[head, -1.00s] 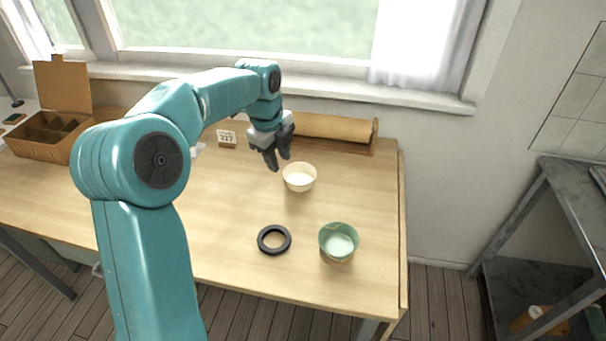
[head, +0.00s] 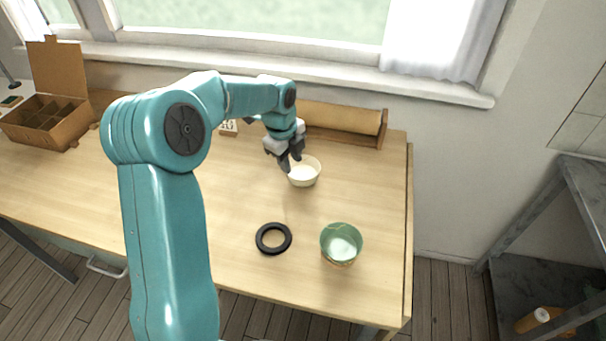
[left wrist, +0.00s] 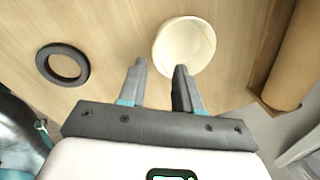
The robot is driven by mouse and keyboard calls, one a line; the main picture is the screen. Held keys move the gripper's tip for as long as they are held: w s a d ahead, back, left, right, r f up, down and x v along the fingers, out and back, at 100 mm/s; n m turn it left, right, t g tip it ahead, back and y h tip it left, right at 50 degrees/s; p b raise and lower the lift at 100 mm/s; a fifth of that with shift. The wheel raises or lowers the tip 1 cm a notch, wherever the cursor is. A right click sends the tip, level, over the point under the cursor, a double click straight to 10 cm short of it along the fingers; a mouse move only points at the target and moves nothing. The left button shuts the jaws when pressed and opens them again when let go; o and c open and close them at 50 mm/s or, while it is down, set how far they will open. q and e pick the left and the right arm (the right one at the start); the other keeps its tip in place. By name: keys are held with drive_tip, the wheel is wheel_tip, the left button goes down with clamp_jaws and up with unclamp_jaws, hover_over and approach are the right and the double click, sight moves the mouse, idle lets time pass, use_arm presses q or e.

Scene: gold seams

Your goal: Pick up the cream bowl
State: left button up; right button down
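The cream bowl (head: 304,172) stands upright on the wooden table, toward the back. It also shows in the left wrist view (left wrist: 186,45), just beyond the fingertips and mostly ahead of the right-hand finger. My left gripper (head: 291,165) is at the bowl's left rim in the head view, partly in front of it. I cannot tell whether a fingertip touches the rim. My right gripper is not in view.
A black ring (head: 273,238) and a green bowl (head: 341,240) with gold seams lie nearer the front edge. A brown paper roll (head: 340,117) lies behind the cream bowl. A divided cardboard box (head: 45,118) stands at far left. The table's right middle is clear.

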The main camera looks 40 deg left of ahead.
sight(292, 177)
use_arm(q)
drive_tip(key=f, duration=0.5)
drive_tip(key=w+f, duration=0.1)
drive_tip(key=f, duration=0.1)
drive_tip(key=shift+a+f, duration=0.2)
drive_tip(key=shift+f, duration=0.1)
drive_tip(key=shift+s, duration=0.15)
clamp_jaws()
